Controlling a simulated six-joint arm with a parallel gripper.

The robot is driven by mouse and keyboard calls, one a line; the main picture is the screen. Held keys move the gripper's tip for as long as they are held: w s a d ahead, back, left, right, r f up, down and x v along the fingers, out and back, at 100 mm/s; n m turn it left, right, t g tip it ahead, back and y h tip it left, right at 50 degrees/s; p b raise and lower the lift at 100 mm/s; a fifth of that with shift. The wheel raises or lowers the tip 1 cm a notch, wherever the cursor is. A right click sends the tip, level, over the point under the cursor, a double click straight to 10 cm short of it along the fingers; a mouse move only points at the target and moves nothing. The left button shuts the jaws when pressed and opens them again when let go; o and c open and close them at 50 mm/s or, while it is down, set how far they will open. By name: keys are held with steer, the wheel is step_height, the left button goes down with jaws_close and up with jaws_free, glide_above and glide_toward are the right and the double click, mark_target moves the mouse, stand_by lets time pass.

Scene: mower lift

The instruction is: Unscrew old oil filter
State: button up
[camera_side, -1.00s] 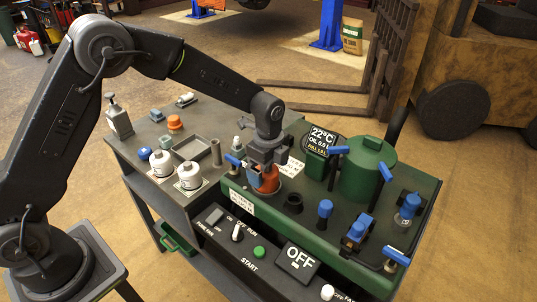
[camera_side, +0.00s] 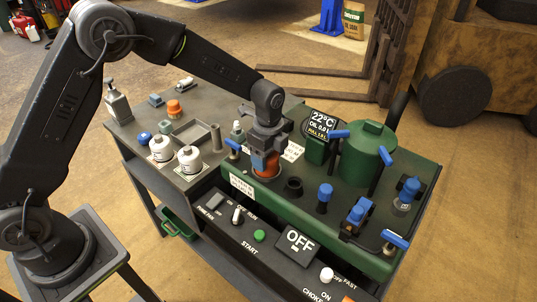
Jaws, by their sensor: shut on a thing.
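The old oil filter (camera_side: 267,171) is orange and stands upright on the green mower unit (camera_side: 300,204), near its left end. My gripper (camera_side: 266,158) points down over it and is shut on its upper part. The jaws hide the top of the filter, and I cannot see its thread or seat. Two white filters (camera_side: 190,158) stand on square pads on the grey cart top to the left.
A grey tray (camera_side: 190,138), an orange-capped item (camera_side: 174,108) and a pump bottle (camera_side: 118,104) are on the cart. Right of the filter are a dark round port (camera_side: 293,187), blue-handled valves (camera_side: 325,194), a display (camera_side: 321,126) and a green tank (camera_side: 367,153).

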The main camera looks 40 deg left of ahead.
steer(key=shift+c, duration=0.7)
steer(key=o, duration=1.2)
steer(key=shift+c, duration=0.2)
steer(key=shift+a, duration=0.3)
